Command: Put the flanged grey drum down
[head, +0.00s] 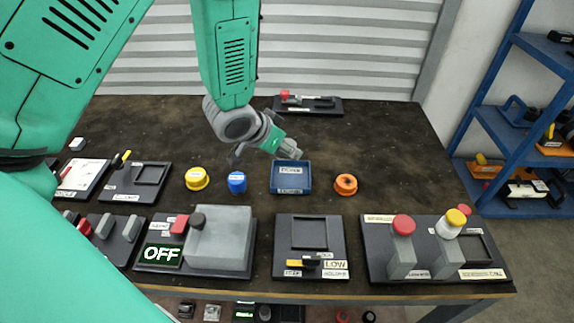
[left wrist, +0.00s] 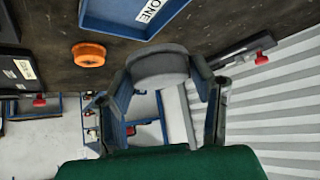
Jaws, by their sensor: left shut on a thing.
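The flanged grey drum (left wrist: 160,66) is between the two fingers of my left gripper (left wrist: 163,92), which is shut on it. In the head view the left gripper (head: 268,145) reaches down from the top, and the grey drum (head: 290,149) shows at its tip, tilted. The drum appears just behind the blue tray (head: 291,190) and above the table; its exact height is hard to tell. The tray has a white label and also shows in the left wrist view (left wrist: 152,31). My right gripper is not in view.
An orange ring (head: 345,184) is right of the tray; a blue cap (head: 237,182) and a yellow cap (head: 196,178) are left. Dark fixture panels, including one with a grey box (head: 220,240), line the front edge. The table's (head: 390,140) back right is clear.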

